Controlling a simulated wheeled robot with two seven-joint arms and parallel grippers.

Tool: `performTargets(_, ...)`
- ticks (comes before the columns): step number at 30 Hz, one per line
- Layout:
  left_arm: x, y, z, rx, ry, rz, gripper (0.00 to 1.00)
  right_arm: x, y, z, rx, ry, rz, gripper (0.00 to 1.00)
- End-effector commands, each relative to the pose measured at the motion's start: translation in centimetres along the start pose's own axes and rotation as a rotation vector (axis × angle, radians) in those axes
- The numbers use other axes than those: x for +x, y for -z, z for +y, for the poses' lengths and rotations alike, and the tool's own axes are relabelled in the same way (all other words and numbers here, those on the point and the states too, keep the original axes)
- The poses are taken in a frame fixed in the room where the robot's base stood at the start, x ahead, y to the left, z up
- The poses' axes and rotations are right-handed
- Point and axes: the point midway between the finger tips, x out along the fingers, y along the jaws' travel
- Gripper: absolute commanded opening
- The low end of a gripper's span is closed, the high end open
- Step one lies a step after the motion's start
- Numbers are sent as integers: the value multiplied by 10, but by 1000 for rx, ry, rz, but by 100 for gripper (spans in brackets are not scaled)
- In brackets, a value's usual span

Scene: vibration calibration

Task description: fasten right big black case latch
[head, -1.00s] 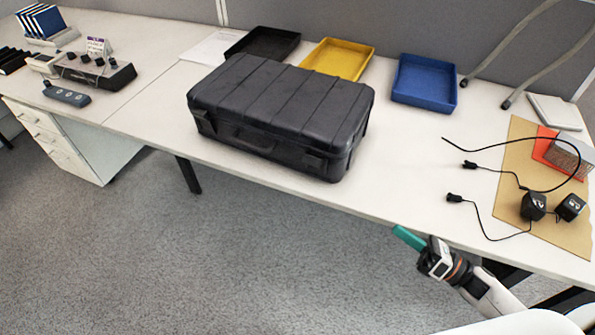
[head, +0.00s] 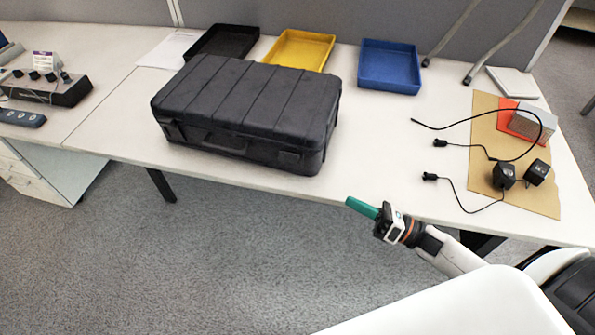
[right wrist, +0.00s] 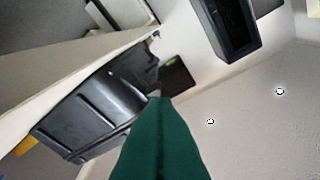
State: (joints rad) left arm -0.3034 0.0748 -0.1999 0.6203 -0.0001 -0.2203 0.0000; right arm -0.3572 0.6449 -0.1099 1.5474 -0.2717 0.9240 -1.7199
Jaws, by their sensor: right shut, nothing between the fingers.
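The big black case (head: 250,95) lies closed on the white table, its handle (head: 225,143) facing the front edge. Its right latch (head: 291,158) is on the front face near the right corner; it is too small to tell whether it is fastened. My right gripper (head: 362,207), with green fingers, is shut and empty. It is in front of the table edge, right of the case's right front corner and apart from it. In the right wrist view the green fingers (right wrist: 160,105) are together, and the case (right wrist: 95,108) appears at the left. My left gripper is not in view.
Behind the case stand a black tray (head: 222,41), a yellow tray (head: 300,49) and a blue tray (head: 390,66). At the right, black adapters (head: 504,175) with cables lie on and beside a brown sheet (head: 485,130). The table between case and cables is clear.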

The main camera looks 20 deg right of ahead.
Motion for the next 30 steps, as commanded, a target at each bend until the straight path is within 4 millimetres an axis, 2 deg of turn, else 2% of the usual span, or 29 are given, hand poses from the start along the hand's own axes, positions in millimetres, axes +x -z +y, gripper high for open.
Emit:
performTargets(1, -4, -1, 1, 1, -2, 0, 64, 13, 3, -2, -2, 4, 3, 0)
performTargets(6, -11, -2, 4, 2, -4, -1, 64, 51, 3, -2, -2, 4, 2, 0)
performTargets(18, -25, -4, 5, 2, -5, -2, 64, 132, 2, -2, -1, 2, 1, 0)
performTargets(24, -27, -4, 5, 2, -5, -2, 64, 152, 0, -1, 0, 0, 0, 0)
performTargets(30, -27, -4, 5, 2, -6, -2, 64, 156, 0, 0, 0, -1, -1, 0)
